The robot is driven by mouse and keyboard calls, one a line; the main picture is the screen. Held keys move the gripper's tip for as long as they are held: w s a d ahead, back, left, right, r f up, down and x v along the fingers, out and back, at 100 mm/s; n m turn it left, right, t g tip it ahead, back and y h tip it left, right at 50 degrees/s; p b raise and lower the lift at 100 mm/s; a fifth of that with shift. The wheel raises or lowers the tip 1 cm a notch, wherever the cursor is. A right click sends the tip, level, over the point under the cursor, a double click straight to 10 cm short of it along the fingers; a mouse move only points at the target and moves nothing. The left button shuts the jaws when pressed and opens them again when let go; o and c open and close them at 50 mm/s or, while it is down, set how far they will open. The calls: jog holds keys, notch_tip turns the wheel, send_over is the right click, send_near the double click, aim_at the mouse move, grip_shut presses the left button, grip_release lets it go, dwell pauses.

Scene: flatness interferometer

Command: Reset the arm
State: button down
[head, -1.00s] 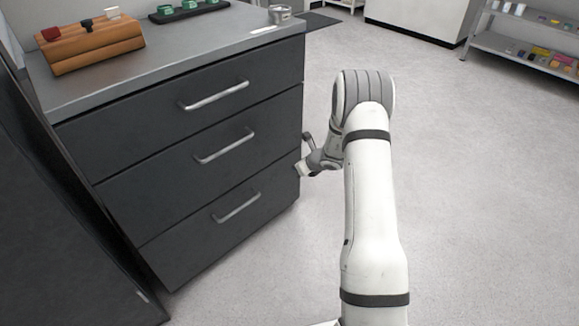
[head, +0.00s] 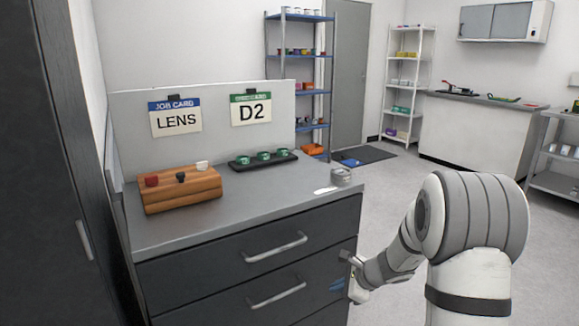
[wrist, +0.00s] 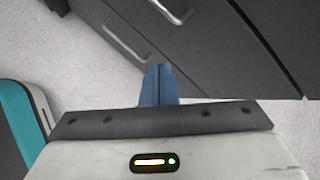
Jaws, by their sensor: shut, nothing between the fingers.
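My gripper (head: 350,275) hangs beside the right side of the dark drawer cabinet (head: 215,268), low in the head view. In the wrist view its two blue fingers (wrist: 158,86) are together with nothing between them. The cabinet's dark drawer fronts and a handle (wrist: 170,12) show close by at the upper part of the wrist view. My arm is bent at the right of the head view, clear of the counter top.
On the grey counter (head: 240,207) stand a wooden block with knobs (head: 180,192), a black tray with green pieces (head: 240,164) and a small metal cup (head: 341,178). Shelves (head: 300,88) stand behind. Pale floor (head: 385,190) is open beyond the cabinet.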

jog(key=s+a+r+n+g+h+p, duration=0.1)
jog(key=s+a+r+n+p, duration=0.1)
jog(key=s+r+n+p, duration=0.45)
jog(key=s+a+r+n+g+p, duration=0.1)
jog(key=s+a+r+n+g, duration=0.15)
jog(key=s+r, duration=0.7)
jog(key=s+d+r+n+h+p, duration=0.2)
jog(key=s+d+r+n+p, duration=0.1)
jog(key=s+r+n+p, duration=0.2)
jog(key=s+d+r+n+h+p, duration=0.3)
jog(key=s+r+n+p, duration=0.1)
jog(key=s+r, duration=0.5)
jog(key=shift+r+n+p, duration=0.35)
jog(key=shift+r+n, duration=0.45)
jog(key=shift+r, duration=0.1)
jog(key=shift+a+t, duration=0.1)
jog(key=shift+t, duration=0.15)
